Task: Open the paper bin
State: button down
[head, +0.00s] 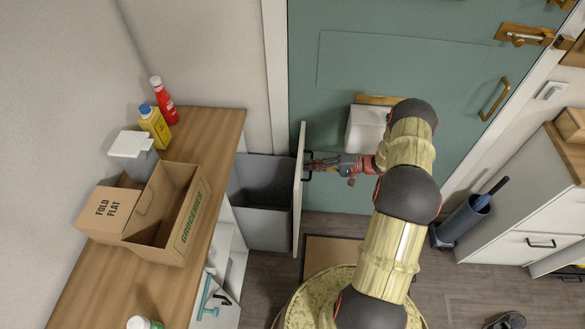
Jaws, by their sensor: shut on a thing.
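A pull-out bin unit stands out to the right of the wooden counter in the head view. Its white front panel (298,205) is seen nearly edge-on, well away from the counter. Behind the panel a grey bin (265,228) shows, with its open top visible from above. I cannot read any label telling which bin is for paper. A dark handle (307,154) sits on the panel's right face. My gripper (312,165) reaches it from the right and is shut on it; the fingers partly hide the handle.
The wooden counter (110,285) carries a groceries box (190,222), a grey-white container (134,150), and yellow (154,126) and red (164,100) bottles. A green door (400,60) stands behind my arm. A mat (335,252) lies on the floor right of the panel.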

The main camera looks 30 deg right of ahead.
jog(key=shift+s+d+f, duration=0.1)
jog(key=shift+s+d, duration=0.35)
jog(key=shift+d, duration=0.2)
jog(key=shift+s+d, duration=0.4)
jog(key=shift+d, duration=0.2)
jog(key=c, duration=2.3)
grip_release()
jog(key=v, duration=1.2)
jog(key=shift+w, duration=0.1)
